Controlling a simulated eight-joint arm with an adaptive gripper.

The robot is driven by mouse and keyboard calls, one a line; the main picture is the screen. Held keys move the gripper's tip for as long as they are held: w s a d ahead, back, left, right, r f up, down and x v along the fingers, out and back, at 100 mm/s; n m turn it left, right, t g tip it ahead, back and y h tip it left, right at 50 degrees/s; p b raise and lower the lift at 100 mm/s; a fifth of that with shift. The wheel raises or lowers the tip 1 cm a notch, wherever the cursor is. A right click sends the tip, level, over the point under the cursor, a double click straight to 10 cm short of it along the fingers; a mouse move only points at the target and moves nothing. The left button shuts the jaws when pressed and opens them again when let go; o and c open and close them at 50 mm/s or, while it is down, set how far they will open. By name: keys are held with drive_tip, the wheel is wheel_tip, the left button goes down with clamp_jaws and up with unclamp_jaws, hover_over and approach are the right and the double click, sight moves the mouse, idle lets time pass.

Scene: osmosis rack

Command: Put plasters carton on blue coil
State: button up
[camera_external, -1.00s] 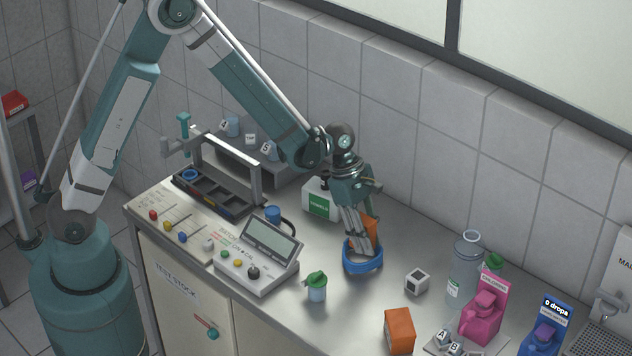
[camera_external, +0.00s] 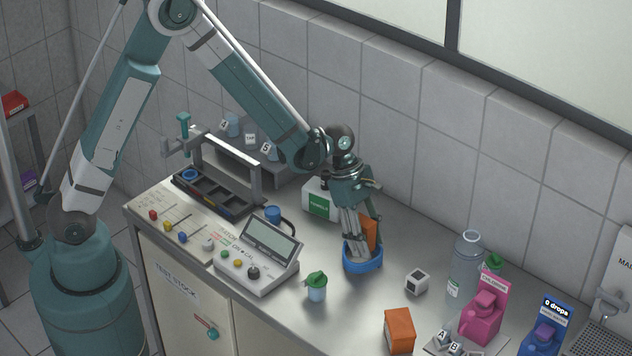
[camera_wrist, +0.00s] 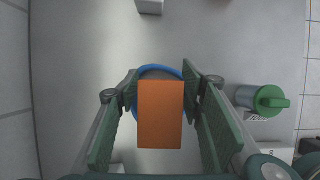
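An orange carton (camera_external: 371,231), which I take to be the plasters carton, stands in the blue coil (camera_external: 362,265) on the bench. No label on it is readable. The wrist view shows the carton (camera_wrist: 160,115) over the coil (camera_wrist: 158,68), with the coil's far rim showing behind it. My gripper (camera_external: 360,252) points down at the coil, its fingers on either side of the carton. In the wrist view my gripper (camera_wrist: 161,92) shows narrow gaps between its green pads and the carton, so it looks open. The coil's near part is hidden there.
A second orange box (camera_external: 399,330) stands at the front. A small white cube (camera_external: 417,281), a green-lidded cup (camera_external: 316,287) and a clear bottle (camera_external: 466,266) stand around the coil. A grey console (camera_external: 257,260) and a white box with a green label (camera_external: 321,200) are to the left.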

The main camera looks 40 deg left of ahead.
sight(363, 220)
drive_tip(key=shift+r, duration=0.2)
drive_tip(key=shift+v, duration=5.9)
drive_tip(key=shift+a, duration=0.15)
drive_tip(key=s+a+r+m+t+y, duration=0.15)
drive_tip(key=s+a+r+m, duration=0.25)
drive_tip(key=a+r, duration=0.45)
drive_tip(key=s+a+r+m+t, duration=0.2)
drive_tip(key=s+a+r+m, duration=0.3)
drive_tip(key=a, duration=0.7)
drive_tip(key=s+a+r+m+t+y, duration=0.1)
drive_tip(key=s+a+r+m+t, duration=0.1)
drive_tip(key=s+a+m, duration=0.2)
drive_tip(key=s+a+r+m+t+y, duration=0.1)
drive_tip(key=s+a+m, duration=0.4)
drive_tip(key=s+a, duration=0.5)
drive_tip(key=a+r+y, duration=0.1)
drive_tip(key=a, duration=0.2)
drive_tip(key=shift+r+t, duration=0.3)
drive_tip(key=shift+t, duration=0.05)
